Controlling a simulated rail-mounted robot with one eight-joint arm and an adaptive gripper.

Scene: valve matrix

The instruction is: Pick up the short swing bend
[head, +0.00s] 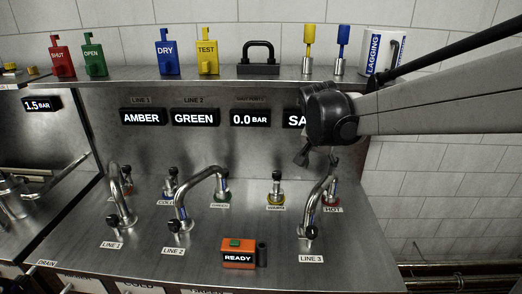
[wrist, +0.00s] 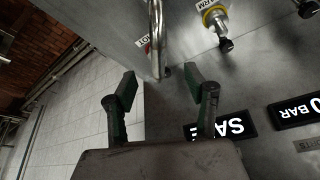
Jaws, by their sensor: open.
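Three curved steel bends stand on the steel counter: one at LINE 1 (head: 127,187), one from LINE 2 to the GREEN port (head: 192,182), and one from LINE 3 to the HOT port (head: 315,200). I cannot tell for certain which is the short one; the LINE 2 bend looks longer than the LINE 3 bend. My gripper (head: 318,158) is open and empty above the HOT end of the LINE 3 bend. In the wrist view my gripper (wrist: 160,85) has its fingers apart, with the bend's pipe (wrist: 155,30) beyond them.
A yellow-ringed WARM port (head: 276,194) stands left of the HOT end. An orange READY box (head: 238,254) sits at the front. Display panels (head: 251,118) line the back wall. The shelf (head: 215,75) above holds coloured tags, a black handle and a LAGGING mug (head: 382,52).

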